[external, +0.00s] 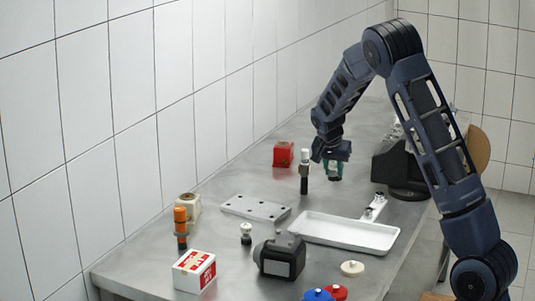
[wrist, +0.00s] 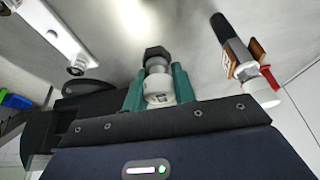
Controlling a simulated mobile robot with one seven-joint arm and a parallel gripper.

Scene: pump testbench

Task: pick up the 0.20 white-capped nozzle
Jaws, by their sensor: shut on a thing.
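My gripper (external: 335,172) is above the far part of the grey table, with its teal fingers pointing down. In the wrist view its fingers (wrist: 158,90) are shut on a small nozzle (wrist: 157,73) with a white cap and a dark hexagonal end. The cap carries a small dark marking that I cannot read. In the external view the fingers mostly hide this nozzle, and I cannot tell whether it touches the table. A similar small white-capped nozzle (external: 246,235) stands near the perforated plate.
A tall black tool with a white end (external: 304,172) stands just left of my gripper. A red box (external: 284,154) is behind it. A white tray (external: 345,234), a perforated plate (external: 256,208) and an orange-topped piece (external: 181,228) are nearer the camera. A dark machine (external: 398,168) stands to the right.

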